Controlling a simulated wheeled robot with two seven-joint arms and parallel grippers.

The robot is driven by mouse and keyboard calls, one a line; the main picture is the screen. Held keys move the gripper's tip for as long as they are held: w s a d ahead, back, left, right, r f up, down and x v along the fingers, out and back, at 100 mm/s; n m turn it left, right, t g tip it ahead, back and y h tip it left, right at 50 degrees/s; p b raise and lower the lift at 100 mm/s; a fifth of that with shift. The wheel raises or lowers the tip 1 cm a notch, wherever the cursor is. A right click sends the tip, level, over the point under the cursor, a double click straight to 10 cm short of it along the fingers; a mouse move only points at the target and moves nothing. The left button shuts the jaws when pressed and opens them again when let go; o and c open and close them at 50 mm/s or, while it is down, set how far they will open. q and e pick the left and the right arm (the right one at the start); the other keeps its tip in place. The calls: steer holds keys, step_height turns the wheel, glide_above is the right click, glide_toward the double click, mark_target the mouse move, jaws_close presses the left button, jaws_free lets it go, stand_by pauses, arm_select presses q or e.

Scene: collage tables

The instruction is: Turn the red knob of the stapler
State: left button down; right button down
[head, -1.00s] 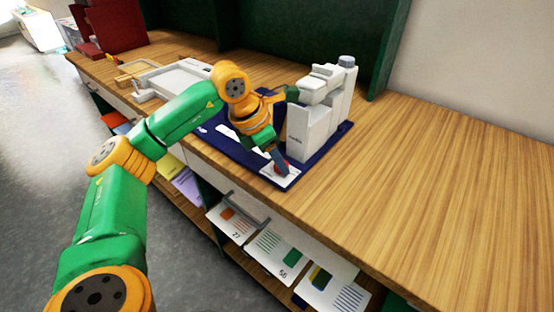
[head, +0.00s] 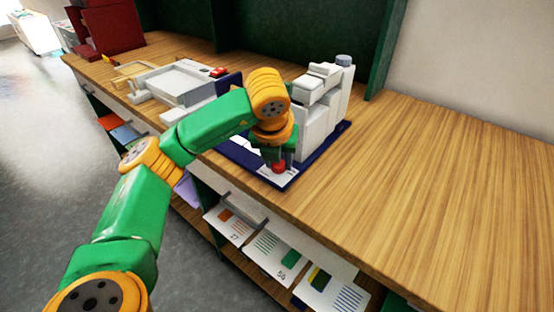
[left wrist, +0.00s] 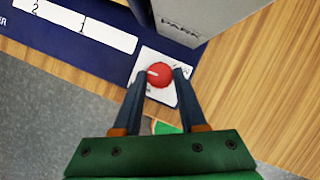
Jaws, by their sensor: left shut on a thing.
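The red knob (left wrist: 159,75) sits on a white square label at the corner of the stapler's dark blue base (left wrist: 100,78). A pale pointer mark shows on its left side. The knob also shows in the head view (head: 278,167), partly covered by my left gripper (head: 278,163). The fingers of my left gripper (left wrist: 160,78) are on either side of the knob, shut on it. The grey-white stapler body (head: 318,125) stands upright on the base behind the gripper; its lower left part is hidden by my arm. My right gripper is not in view.
A grey-white machine with a tray (head: 180,82) stands further left on the wooden tabletop (head: 430,170). A dark red object (head: 112,25) is at the far left end. Shelves with printed cards (head: 275,250) lie below the front edge. The tabletop at right is clear.

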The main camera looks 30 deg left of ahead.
arm_select(q)
steer(key=shift+d+n+g+y+p, duration=0.15)
steer(key=shift+n+g+y+p, duration=0.3)
steer(key=shift+n, duration=1.35)
steer(key=shift+c, duration=2.3)
jaws_free()
steer(key=shift+w, duration=0.1)
steer(key=p+v, duration=0.2)
steer(key=v, duration=0.5)
